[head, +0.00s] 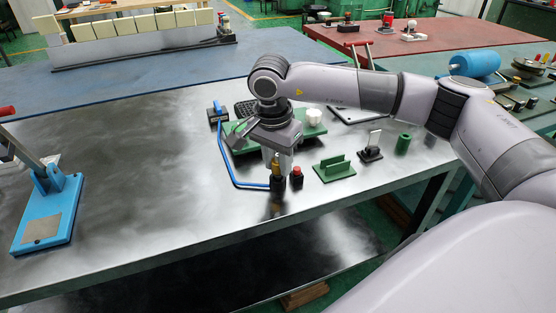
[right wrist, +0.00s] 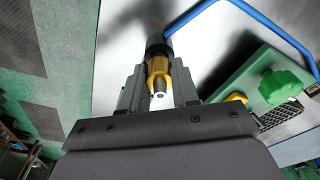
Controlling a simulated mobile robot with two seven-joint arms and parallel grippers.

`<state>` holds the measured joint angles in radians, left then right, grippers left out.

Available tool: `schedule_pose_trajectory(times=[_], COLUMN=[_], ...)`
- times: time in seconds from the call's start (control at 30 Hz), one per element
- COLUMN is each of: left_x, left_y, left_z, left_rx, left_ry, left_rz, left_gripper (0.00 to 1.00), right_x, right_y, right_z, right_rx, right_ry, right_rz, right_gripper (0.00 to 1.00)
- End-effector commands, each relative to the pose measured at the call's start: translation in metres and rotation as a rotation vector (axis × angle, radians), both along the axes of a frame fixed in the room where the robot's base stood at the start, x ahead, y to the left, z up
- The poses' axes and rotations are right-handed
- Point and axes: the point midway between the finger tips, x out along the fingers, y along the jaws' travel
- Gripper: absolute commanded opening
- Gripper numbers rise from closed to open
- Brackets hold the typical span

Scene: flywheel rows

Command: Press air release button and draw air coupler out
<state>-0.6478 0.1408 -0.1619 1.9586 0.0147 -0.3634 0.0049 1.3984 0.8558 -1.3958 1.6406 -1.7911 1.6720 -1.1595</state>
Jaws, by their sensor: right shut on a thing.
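The brass air coupler (head: 276,167) stands upright at the front of the steel table, its lower end meeting a black socket (head: 278,183). In the right wrist view the brass coupler (right wrist: 159,70) sits between my right fingers, with the black socket (right wrist: 155,45) beyond it. My right gripper (head: 277,158) points down and is shut on the coupler. The red air release button (head: 297,170) stands on a black base just right of the socket, apart from the gripper. My left gripper is not in view.
A blue hose (head: 223,160) runs from the socket to a small black-and-blue fixture (head: 217,114). A green bracket (head: 334,168) and a black clamp (head: 371,148) stand to the right. A blue lever press (head: 47,215) stands at left. The table's left middle is clear.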

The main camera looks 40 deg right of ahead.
Motion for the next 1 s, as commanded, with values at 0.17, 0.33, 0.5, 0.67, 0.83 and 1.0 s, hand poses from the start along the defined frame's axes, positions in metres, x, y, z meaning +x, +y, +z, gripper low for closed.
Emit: schedule_pose_trajectory(times=[0.17, 0.33, 0.5, 0.67, 0.83, 1.0], left_x=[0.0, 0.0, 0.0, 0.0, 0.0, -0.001], left_y=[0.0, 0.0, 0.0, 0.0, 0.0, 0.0], left_z=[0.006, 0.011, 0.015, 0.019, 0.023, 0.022], left_rx=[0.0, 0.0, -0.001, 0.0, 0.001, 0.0], left_ry=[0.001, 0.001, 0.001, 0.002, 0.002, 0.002], left_rz=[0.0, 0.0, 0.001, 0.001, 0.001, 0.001], left_gripper=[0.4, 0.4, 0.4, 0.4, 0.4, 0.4], right_x=[0.0, 0.0, 0.0, 0.0, 0.0, 0.0], right_y=[0.0, 0.0, 0.0, 0.0, 0.0, 0.0], right_z=[0.01, 0.016, 0.023, 0.029, 0.035, 0.036], right_rx=[0.001, 0.001, 0.001, 0.0, 0.0, 0.0], right_ry=[-0.002, -0.002, -0.002, -0.001, -0.001, -0.001], right_rz=[0.0, 0.001, 0.001, 0.001, 0.001, 0.001], right_gripper=[0.0, 0.0, 0.0, 0.0, 0.0, 0.0])
